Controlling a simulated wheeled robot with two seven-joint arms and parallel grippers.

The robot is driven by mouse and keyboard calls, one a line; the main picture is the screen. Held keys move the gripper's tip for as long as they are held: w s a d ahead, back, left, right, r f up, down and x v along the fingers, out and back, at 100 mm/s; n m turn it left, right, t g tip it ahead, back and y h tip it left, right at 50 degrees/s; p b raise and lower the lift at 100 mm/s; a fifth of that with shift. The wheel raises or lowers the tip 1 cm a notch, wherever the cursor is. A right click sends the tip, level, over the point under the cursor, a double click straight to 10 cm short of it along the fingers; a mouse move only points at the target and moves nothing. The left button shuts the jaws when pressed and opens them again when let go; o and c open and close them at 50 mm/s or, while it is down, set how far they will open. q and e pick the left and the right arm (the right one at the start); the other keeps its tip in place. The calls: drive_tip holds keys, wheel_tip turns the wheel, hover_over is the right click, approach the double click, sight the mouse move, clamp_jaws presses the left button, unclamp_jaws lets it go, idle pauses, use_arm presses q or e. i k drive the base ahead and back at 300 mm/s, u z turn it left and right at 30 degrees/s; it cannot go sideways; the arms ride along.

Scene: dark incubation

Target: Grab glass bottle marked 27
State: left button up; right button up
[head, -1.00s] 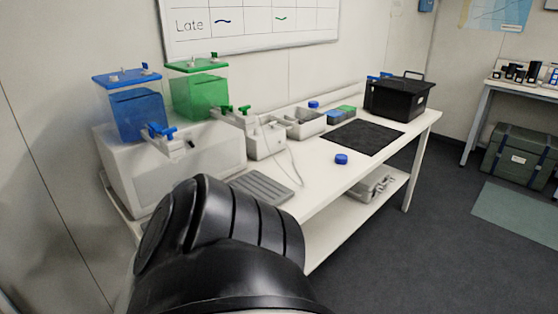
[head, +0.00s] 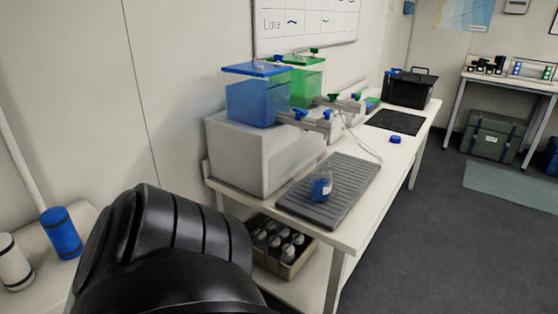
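A small clear glass bottle (head: 321,185) with blue contents and a pale label stands on the grey ribbed mat (head: 345,203) at the near end of the white bench. I cannot read a number on the label. Several more bottles with pale tops (head: 284,240) stand in a crate (head: 290,271) on the lower shelf; their marks are too small to read. A black link of my arm fills the lower left and may hide part of the shelf. Neither of my grippers is in view.
A blue cap (head: 395,139), dark mat (head: 397,121) and black case (head: 410,88) lie farther along. Blue and white cylinders stand left.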

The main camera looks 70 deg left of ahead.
sight(322, 178)
drive_tip(key=u, duration=1.85)
